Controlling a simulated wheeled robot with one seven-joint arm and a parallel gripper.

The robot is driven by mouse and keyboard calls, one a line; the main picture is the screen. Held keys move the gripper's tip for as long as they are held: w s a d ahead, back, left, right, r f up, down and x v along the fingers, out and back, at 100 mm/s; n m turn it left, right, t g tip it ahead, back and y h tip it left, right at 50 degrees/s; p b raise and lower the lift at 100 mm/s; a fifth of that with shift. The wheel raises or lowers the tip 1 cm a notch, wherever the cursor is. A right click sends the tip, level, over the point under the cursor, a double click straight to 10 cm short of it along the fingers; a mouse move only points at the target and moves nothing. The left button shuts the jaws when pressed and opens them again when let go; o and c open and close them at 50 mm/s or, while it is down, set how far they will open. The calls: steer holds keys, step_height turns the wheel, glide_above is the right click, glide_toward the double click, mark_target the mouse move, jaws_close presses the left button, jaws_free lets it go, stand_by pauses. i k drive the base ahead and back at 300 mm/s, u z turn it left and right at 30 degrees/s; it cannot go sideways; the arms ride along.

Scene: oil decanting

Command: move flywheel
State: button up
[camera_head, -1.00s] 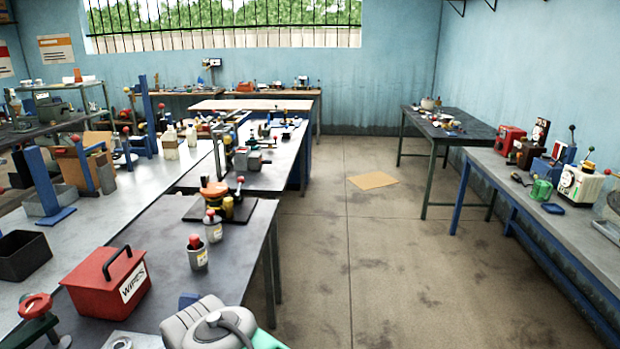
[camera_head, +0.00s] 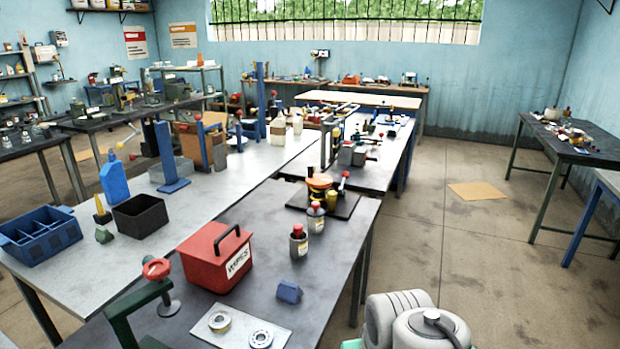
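I cannot tell for sure which thing is the flywheel. Two round metal rings lie on a pale sheet at the near edge of the dark table: a left ring (camera_head: 219,321) and a right ring (camera_head: 261,338). A round orange-topped device (camera_head: 319,184) stands on a dark plate farther back. A red handwheel (camera_head: 157,268) sits on a green stand at the near left. Pale grey parts of my own arm show at the bottom right. My gripper's fingers are not in view.
A red wipes box (camera_head: 214,258), a small blue block (camera_head: 289,292) and red-capped bottles (camera_head: 299,241) stand on the dark table. A black bin (camera_head: 140,215) and a blue divided tray (camera_head: 38,236) are at left. Open floor (camera_head: 440,260) lies to the right of the table.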

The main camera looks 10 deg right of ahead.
mark_target(319, 180)
steer(key=z, duration=0.2)
steer(key=k, duration=0.3)
steer(key=z, duration=1.05)
steer(key=k, duration=1.05)
steer(key=z, duration=0.55)
steer(key=i, duration=2)
steer(key=u, duration=0.6)
steer(key=i, duration=2.15)
steer(key=u, duration=0.9)
steer(key=i, duration=1)
steer(key=u, duration=1.95)
steer(key=i, duration=0.85)
steer(key=u, duration=0.75)
